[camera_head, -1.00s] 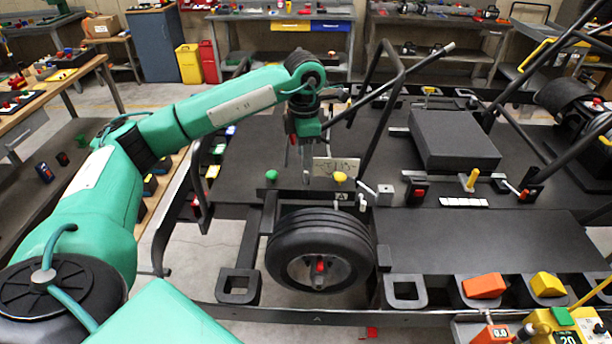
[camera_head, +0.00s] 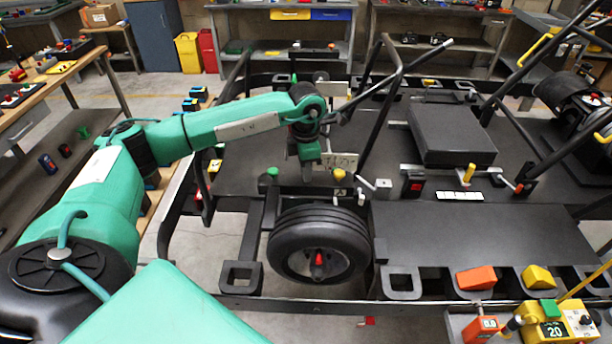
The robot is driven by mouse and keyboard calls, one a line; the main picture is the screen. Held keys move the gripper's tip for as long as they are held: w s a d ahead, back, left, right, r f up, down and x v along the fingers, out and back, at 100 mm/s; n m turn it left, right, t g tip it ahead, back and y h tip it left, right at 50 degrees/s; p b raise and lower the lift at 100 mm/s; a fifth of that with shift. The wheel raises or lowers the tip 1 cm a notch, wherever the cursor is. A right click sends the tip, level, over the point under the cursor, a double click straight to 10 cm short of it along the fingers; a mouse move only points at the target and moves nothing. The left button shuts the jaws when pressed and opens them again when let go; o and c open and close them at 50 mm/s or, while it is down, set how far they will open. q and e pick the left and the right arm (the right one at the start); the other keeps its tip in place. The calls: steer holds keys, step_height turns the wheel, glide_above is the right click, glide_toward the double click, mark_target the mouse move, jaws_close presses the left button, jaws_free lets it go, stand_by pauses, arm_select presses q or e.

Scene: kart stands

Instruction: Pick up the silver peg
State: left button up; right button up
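My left gripper (camera_head: 306,173) hangs from the green arm that comes in from the left, its fingers pointing down over the black kart frame. It is just left of the yellow knob (camera_head: 339,174) and a small marked plate (camera_head: 340,161). I cannot tell whether the fingers are open or shut, and no held thing shows. A small silver upright piece (camera_head: 360,196), perhaps the silver peg, stands right of the yellow knob, apart from the gripper. It is too small to be sure. A silver block (camera_head: 383,185) sits farther right. My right gripper is not in view.
A green knob (camera_head: 272,173) stands left of the gripper. A black wheel (camera_head: 318,244) is in front. A bent black bar (camera_head: 384,110) rises behind and to the right. A black raised box (camera_head: 451,136) and a flat dark panel (camera_head: 480,232) lie right.

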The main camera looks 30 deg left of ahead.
arm_select(q)
jaws_close()
steer(key=shift+r, duration=0.15)
